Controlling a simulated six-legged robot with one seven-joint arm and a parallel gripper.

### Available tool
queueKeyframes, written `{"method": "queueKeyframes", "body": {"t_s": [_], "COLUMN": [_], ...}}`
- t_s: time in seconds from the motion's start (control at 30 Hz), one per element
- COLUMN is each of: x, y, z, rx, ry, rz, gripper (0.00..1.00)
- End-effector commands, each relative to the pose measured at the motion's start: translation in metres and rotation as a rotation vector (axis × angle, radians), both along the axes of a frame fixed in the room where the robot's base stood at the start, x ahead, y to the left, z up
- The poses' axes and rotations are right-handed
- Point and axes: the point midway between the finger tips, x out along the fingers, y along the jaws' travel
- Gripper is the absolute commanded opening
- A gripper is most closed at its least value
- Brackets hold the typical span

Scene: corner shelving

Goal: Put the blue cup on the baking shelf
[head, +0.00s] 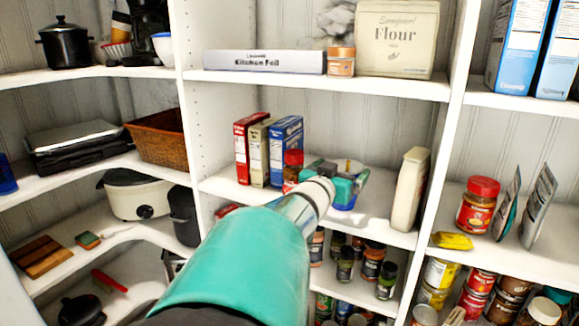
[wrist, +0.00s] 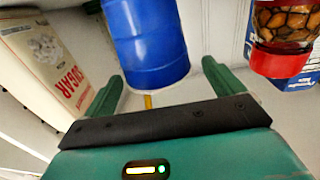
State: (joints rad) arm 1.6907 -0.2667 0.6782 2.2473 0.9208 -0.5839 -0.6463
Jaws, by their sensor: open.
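A blue cup (wrist: 145,45) shows in the wrist view, between and just beyond my fingertips, with a gap on each side. In the head view its blue side (head: 345,206) shows beneath my gripper (head: 338,182), which hides most of it. The cup stands on the middle shelf (head: 385,232). My gripper, also in the wrist view (wrist: 163,72), is open and empty. The shelf above (head: 400,86) holds a flour bag (head: 397,38) and a foil box (head: 264,62). No label shows which shelf is the baking shelf.
A sugar carton (head: 410,188) stands right of the cup. A red-lidded jar (head: 292,168) and several boxes (head: 285,148) stand left of it. Spice jars (head: 345,262) fill the shelf below. Another blue object (head: 6,177) sits at the far left edge.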

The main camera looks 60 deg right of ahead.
Motion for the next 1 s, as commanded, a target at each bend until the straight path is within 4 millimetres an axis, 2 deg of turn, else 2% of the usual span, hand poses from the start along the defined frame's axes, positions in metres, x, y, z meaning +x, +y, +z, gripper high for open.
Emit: {"method": "queueKeyframes", "body": {"t_s": [0.3,0.5,0.67,1.0], "x": [-0.004,-0.007,-0.008,-0.008], "y": [0.059,0.086,0.095,0.095], "z": [0.001,0.001,0.0,0.0], "rx": [-0.004,-0.002,0.0,0.0], "ry": [0.001,-0.001,0.0,-0.001], "rz": [0.002,-0.001,0.0,-0.001], "gripper": [0.93,0.93,0.93,0.93]}}
